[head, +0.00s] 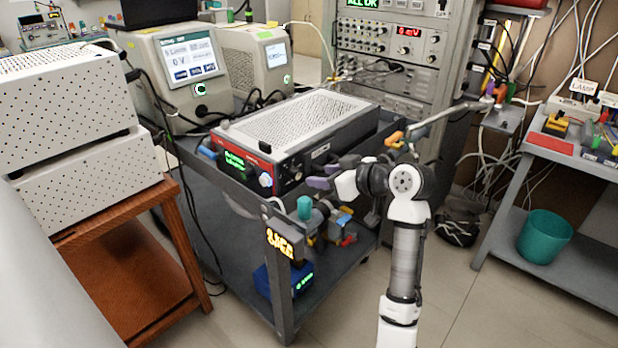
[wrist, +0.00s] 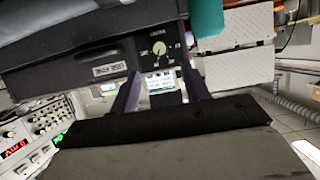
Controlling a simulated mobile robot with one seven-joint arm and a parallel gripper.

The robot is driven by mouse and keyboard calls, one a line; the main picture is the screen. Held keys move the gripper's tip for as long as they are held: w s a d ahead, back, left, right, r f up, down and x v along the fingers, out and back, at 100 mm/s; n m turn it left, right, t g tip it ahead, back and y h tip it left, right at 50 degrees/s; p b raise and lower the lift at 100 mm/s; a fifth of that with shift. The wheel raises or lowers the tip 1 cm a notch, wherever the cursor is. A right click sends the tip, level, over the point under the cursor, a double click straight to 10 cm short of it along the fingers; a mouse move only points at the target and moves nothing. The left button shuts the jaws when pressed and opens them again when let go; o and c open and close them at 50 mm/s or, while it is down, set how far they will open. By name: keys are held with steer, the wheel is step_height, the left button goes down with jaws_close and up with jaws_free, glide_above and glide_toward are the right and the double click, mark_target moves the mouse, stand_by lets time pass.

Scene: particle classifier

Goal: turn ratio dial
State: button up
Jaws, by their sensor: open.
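A pale round dial (wrist: 158,48) with a pointer sits on a dark panel in the wrist view, with small markings around it. A white label (wrist: 109,68) is on the dark face to its left. My gripper (wrist: 160,78) is open and empty; its two purple-dark fingers stand apart, with the dial beyond the gap between them. In the head view my gripper (head: 320,178) is beside the right side of the black instrument (head: 299,116), above the cart's edge. A lit knob (head: 265,180) is on that instrument's front. I cannot tell the dial's setting.
A teal cylinder (head: 304,208) stands close below the gripper; it also shows in the wrist view (wrist: 205,18). The grey cart (head: 183,150) has a lower shelf with loose items. An equipment rack (head: 392,45) stands behind. Open floor (head: 470,310) lies at front right.

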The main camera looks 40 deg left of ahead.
steer(key=v, duration=0.6)
steer(key=shift+b, duration=0.3)
steer(key=shift+a, duration=0.1)
